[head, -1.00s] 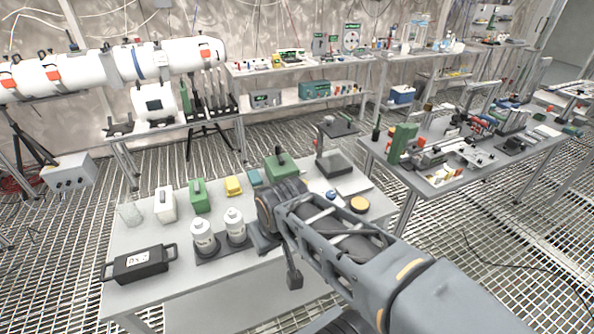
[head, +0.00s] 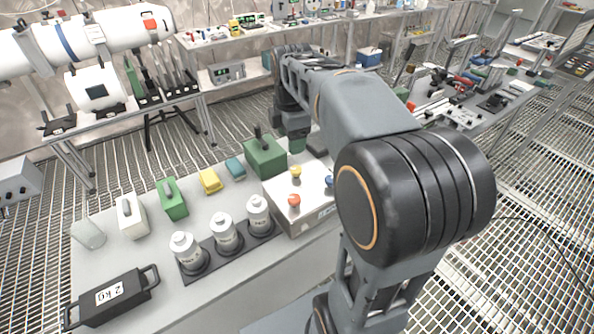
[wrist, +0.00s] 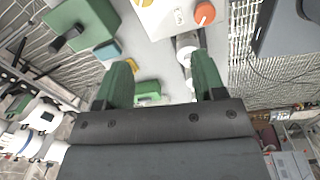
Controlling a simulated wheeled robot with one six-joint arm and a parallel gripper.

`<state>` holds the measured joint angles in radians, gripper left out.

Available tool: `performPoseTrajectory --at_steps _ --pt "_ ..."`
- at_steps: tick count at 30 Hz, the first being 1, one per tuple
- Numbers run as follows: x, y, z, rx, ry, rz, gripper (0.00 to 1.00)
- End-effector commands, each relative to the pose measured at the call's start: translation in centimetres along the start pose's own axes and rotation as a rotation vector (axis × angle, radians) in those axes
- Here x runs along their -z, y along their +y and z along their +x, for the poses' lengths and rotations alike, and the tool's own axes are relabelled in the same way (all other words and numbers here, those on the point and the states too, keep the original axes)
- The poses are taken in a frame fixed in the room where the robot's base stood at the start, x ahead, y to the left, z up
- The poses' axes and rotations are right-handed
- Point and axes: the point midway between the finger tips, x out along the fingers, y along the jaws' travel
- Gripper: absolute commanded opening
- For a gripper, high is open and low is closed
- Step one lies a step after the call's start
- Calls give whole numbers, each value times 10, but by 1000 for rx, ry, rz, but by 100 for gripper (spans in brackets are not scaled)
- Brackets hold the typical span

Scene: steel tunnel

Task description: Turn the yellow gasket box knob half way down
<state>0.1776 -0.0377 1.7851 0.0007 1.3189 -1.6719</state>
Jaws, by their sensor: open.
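The gasket box (head: 312,212) is a pale metal box on the near table. On its top are a yellow knob (head: 296,172), an orange-red knob (head: 294,200) and a blue knob (head: 329,182), partly hidden by my arm. In the wrist view the box (wrist: 168,22) is at the top edge, with the orange knob (wrist: 205,12) and part of the yellow knob (wrist: 145,3). My gripper (wrist: 162,72) is open and empty, with green fingers. In the head view my gripper (head: 296,143) is behind and above the box, apart from the knobs.
A green box (head: 265,158) with a dark lever stands left of the gasket box. White bottles (head: 222,231) stand in a dark rack in front-left. A black 2 kg case (head: 112,297) lies at the near left. Shelves stand behind the table.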

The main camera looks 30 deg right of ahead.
Motion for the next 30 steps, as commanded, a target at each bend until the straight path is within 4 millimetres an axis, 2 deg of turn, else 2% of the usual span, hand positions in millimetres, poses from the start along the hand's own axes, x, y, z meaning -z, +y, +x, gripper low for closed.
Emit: performPoseTrajectory --at_steps 3,6,11,14,30 --pt "-13 18 6 35 6 -198 63" --pt "-21 27 6 53 13 -325 63" --pt "-28 34 11 71 23 -436 63" --pt "-29 34 20 76 25 -460 63" --pt "-28 27 116 75 25 -462 63"
